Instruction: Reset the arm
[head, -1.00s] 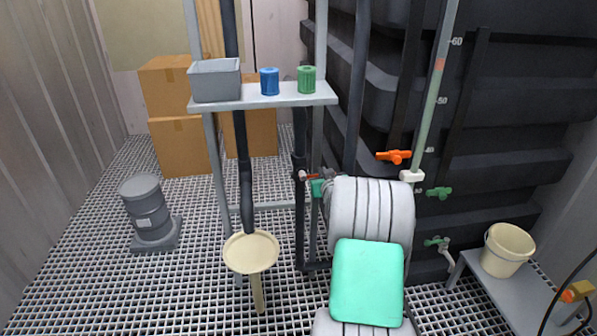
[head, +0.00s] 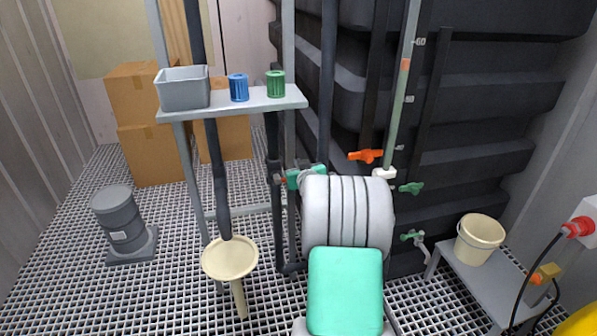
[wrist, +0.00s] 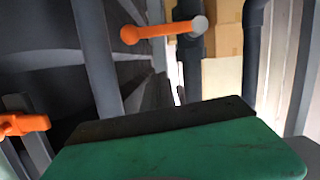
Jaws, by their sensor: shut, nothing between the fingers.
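My gripper shows large at the bottom of the wrist view (wrist: 165,124), as a green block with a dark strip along its upper edge. It is shut and holds nothing. In the head view a small teal part of my arm's end shows beyond the white ribbed arm links, beside the dark pipes. The links and the teal cover hide most of the gripper there. My arm is folded in front of the rack and the dark tank (head: 480,110).
An orange-handled valve (head: 367,155) sits near my arm. A rack shelf (head: 230,106) holds a grey bin (head: 184,88), a blue cup (head: 239,88) and a green cup (head: 276,84). A cream funnel (head: 230,258) stands at front. A cream bucket (head: 479,240) is on a low bench.

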